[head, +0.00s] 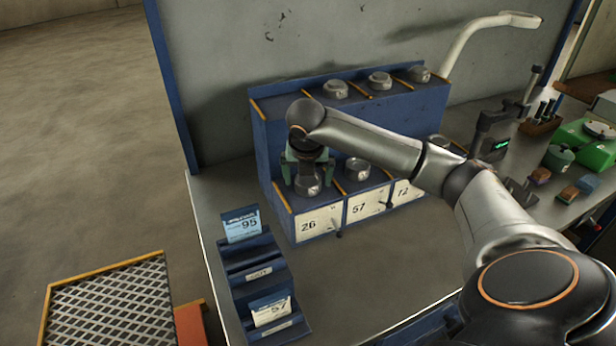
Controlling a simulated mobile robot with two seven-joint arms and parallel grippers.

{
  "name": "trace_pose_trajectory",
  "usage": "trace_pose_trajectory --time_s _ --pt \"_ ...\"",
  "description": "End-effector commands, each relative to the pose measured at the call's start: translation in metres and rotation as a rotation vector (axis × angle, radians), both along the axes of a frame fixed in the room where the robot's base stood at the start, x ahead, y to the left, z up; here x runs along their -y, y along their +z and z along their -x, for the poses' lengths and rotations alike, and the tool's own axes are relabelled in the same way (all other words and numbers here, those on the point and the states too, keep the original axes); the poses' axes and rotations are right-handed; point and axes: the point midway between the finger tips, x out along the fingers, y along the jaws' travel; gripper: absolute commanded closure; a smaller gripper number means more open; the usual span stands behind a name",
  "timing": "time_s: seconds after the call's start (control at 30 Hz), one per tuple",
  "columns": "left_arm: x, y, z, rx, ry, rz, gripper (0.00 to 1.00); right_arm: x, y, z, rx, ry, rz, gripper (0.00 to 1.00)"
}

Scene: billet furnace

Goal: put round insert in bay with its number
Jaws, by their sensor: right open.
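The blue rack (272,168) stands on the bench with lower bays labelled 26 (308,225), 57 (358,208) and 72 (402,192). A round metal insert (308,184) sits in the bay over label 26. Another round insert (357,169) sits in the bay over label 57. More round inserts (335,89) sit on the upper shelf. My right gripper (306,178) is open, pointing down, with its fingers at the sides of the insert over 26; I cannot tell whether they touch it. My arm hides part of the 72 bay. My left gripper is not in view.
A blue card holder (252,268) at the front left holds a card reading 95 (242,224) and a card reading 57 (271,309). A lamp arm (480,35), a gauge stand (495,135) and green equipment (585,145) stand at the right. The bench between holder and rack is clear.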

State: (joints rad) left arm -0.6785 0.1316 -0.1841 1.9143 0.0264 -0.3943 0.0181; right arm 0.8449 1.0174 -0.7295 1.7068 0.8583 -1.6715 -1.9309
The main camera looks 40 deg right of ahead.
Motion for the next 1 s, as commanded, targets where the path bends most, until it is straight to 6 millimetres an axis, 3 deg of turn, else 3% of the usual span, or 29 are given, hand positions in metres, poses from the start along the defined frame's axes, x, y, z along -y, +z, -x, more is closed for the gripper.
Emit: trace_pose_trajectory --time_s 0.23,0.7,1.0 --pt "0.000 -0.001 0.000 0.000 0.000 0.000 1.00 -0.004 0.017 0.003 0.005 0.002 -0.001 0.00" --pt "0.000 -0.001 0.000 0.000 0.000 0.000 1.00 -0.029 0.102 0.028 0.005 0.002 -0.001 0.00" --pt "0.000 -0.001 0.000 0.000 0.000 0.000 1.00 -0.033 0.114 0.033 0.000 0.000 0.000 0.00"
